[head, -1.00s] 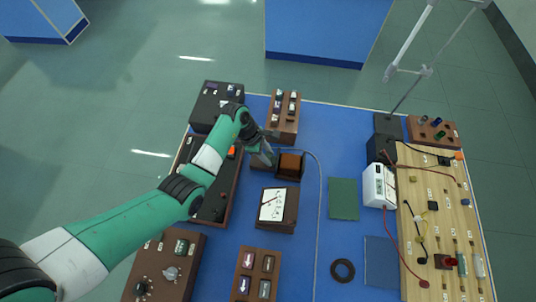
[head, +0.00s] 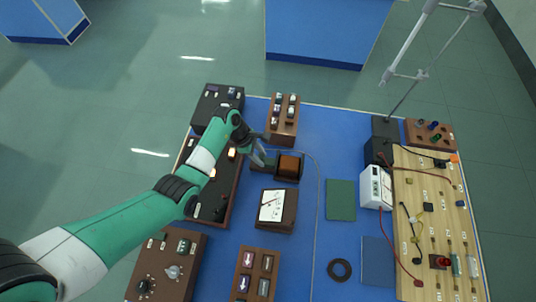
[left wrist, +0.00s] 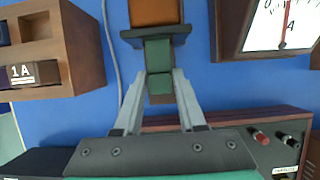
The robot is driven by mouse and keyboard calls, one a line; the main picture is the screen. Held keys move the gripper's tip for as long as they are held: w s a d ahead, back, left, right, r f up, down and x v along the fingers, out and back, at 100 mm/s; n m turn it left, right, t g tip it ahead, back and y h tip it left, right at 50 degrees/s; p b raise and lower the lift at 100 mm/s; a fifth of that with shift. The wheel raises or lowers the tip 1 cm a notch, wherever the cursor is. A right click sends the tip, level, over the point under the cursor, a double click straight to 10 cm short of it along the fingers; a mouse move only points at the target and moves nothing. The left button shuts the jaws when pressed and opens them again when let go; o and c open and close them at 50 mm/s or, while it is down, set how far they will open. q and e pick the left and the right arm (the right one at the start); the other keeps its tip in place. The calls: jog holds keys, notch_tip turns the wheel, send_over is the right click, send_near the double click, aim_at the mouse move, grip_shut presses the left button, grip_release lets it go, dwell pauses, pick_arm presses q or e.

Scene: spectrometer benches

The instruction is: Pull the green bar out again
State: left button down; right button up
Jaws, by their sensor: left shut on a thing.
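The green bar (left wrist: 158,56) lies between the fingers of my left gripper (left wrist: 160,76), which is shut on it. In the left wrist view, the bar's far end meets the dark end plate of the orange-brown coil (left wrist: 153,12); whether part is still inside is hidden. In the head view, my left gripper (head: 263,158) is just left of the coil (head: 288,167), and the bar is too small to make out there. My right gripper is not in view.
A meter (head: 272,206) stands below the coil, and a brown rack (head: 282,138) above it. A long dark panel (head: 221,190) with a lit lamp runs under my left wrist.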

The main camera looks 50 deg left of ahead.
pick_arm(q)
jog(key=shift+s+a+r+p, duration=0.1)
jog(key=shift+s+a+p, duration=0.05)
jog(key=shift+s+a, duration=0.35)
jog(key=shift+s+a+r+p, duration=0.15)
jog(key=shift+s+a, duration=0.1)
jog(key=shift+a, duration=0.3)
jog(key=shift+d+f, duration=0.1)
jog(key=shift+f, duration=0.1)
jog(key=c, duration=0.8)
grip_release()
jog(key=shift+o, duration=1)
jog(key=shift+s+a, duration=0.1)
jog(key=shift+a, duration=0.1)
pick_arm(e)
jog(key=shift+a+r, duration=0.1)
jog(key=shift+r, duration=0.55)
pick_arm(q)
jog(key=shift+r, duration=0.25)
jog(key=p+v, duration=0.3)
jog(key=v, duration=0.8)
jog(key=shift+p, duration=0.3)
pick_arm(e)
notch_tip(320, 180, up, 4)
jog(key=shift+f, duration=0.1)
